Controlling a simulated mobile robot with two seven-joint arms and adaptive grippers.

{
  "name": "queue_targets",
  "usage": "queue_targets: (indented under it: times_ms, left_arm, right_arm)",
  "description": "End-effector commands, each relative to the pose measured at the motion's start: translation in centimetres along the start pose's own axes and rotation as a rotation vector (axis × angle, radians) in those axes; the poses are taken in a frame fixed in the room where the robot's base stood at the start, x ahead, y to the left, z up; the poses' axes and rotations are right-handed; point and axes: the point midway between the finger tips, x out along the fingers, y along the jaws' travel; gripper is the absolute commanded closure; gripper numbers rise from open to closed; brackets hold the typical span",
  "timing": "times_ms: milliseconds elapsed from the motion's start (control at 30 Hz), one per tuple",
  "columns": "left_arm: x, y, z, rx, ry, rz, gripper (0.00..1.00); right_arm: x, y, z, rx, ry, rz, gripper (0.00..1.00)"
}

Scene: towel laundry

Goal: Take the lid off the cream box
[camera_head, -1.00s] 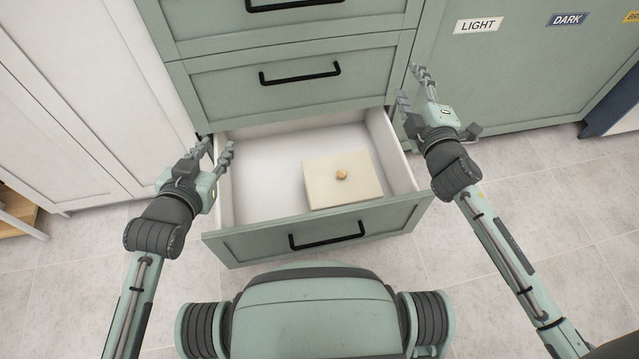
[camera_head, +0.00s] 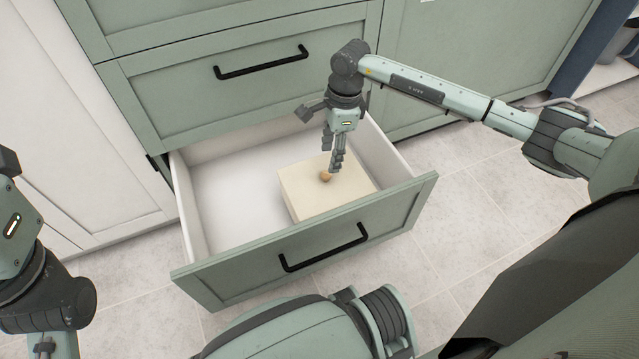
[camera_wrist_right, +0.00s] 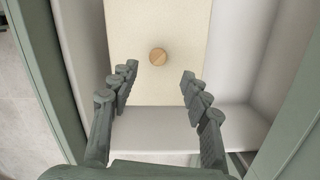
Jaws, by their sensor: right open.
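The cream box (camera_head: 310,195) sits in the right part of the open drawer, with its lid on top. A round wooden knob (camera_head: 325,177) stands at the middle of the lid. In the right wrist view the lid (camera_wrist_right: 185,85) fills the upper middle, and the knob (camera_wrist_right: 158,56) lies just beyond the fingertips. My right gripper (camera_head: 336,165) points down over the box, beside the knob. It is open and empty, with its fingers (camera_wrist_right: 158,75) spread to either side. My left arm shows at the left edge of the head view, and its fingers are out of the picture.
The green drawer (camera_head: 230,262) is pulled out, and its left part is empty. Its black handle (camera_head: 325,248) is on the front. A closed drawer with a black handle (camera_head: 262,62) is above. The tiled floor (camera_head: 450,240) to the right is clear.

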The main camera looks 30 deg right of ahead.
Motion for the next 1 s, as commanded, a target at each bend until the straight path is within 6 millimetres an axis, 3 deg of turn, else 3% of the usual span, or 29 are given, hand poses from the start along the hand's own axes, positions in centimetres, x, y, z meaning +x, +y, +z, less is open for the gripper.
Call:
queue_targets:
  times_ms: [433, 700, 1000]
  left_arm:
    - [0.0, 0.2, 0.4, 0.01, 0.028, 0.045, 0.69]
    - [0.3, 0.3, 0.5, 0.012, 0.032, 0.054, 0.69]
    - [0.3, 0.3, 0.5, 0.012, 0.03, 0.053, 0.69]
  right_arm:
    - [5.7, 0.4, 0.3, 0.002, -0.007, 0.002, 0.53]
    - [6.2, 0.4, 0.3, 0.001, -0.006, 0.0, 0.53]
    - [6.2, 0.4, 0.3, 0.001, -0.006, 0.0, 0.89]
